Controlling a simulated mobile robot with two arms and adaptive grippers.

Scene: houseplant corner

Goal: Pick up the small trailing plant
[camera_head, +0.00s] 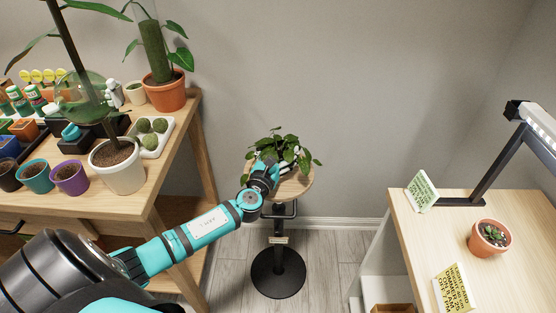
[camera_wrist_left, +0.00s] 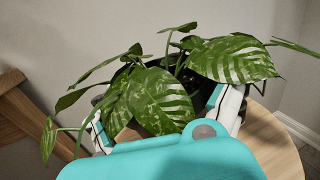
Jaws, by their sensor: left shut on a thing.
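The small trailing plant (camera_head: 290,148) has green leaves and stands on a round wooden stand top (camera_head: 300,190) in the middle of the head view. In the left wrist view, its variegated leaves (camera_wrist_left: 160,98) fill the middle and hide most of the pot. My left gripper (camera_head: 270,168) reaches it from the front left and is shut on it. In the left wrist view, the white fingers of my left gripper (camera_wrist_left: 168,118) lie on both sides of the plant, partly under leaves. I cannot tell whether the pot touches the stand. My right gripper is not in view.
A wooden bench (camera_head: 180,150) at the left holds several pots and a tall plant in a terracotta pot (camera_head: 166,92). A table (camera_head: 410,230) at the right holds a lamp (camera_head: 490,165), a succulent pot (camera_head: 489,240) and signs. Floor around the stand's black base (camera_head: 278,275) is free.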

